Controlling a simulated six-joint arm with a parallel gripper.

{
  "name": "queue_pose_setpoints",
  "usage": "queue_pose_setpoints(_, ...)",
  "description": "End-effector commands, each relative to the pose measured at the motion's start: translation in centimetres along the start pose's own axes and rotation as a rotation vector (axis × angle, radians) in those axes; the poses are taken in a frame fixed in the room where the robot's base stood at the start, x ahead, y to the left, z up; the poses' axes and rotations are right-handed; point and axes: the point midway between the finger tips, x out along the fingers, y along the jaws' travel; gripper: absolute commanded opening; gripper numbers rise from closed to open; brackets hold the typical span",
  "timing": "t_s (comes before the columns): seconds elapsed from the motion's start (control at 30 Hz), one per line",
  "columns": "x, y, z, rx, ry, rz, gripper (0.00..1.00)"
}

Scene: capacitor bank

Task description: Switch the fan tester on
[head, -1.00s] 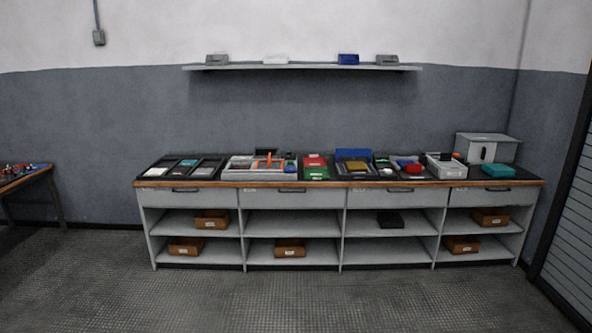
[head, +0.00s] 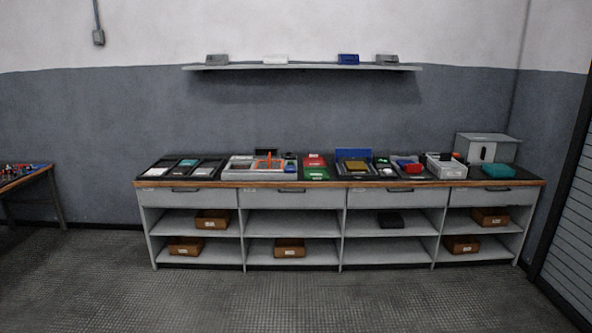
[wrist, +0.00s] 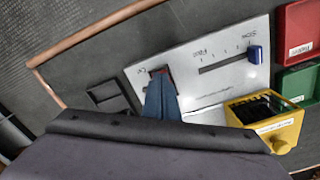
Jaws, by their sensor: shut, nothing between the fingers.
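The fan tester's light panel (wrist: 198,62) lies under my gripper in the wrist view. It has a slider slot with a blue knob (wrist: 256,54) at the end by the "Slow" mark. A small dark switch with some red on it (wrist: 162,70) sits near the panel's left end, beside a short label that looks like "On". My gripper (wrist: 160,84) is shut and empty, its blue-grey fingers right at the switch and covering part of it. I cannot tell whether they touch it or which way it is set. I cannot clearly make out my gripper in the head view.
Red (wrist: 296,30) and green (wrist: 298,85) trays are farther right. A dark divided holder (wrist: 106,96) is left of the panel. The bench (head: 218,184) is crowded with trays and boxes.

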Motion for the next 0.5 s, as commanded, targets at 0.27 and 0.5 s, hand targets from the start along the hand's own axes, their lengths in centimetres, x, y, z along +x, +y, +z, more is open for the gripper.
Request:
queue_pose_setpoints(0.27,0.42,0.00,-0.01,0.000,0.000,0.000,0.00)
queue_pose_setpoints(0.5,0.74,0.00,-0.02,0.000,0.000,0.000,0.00)
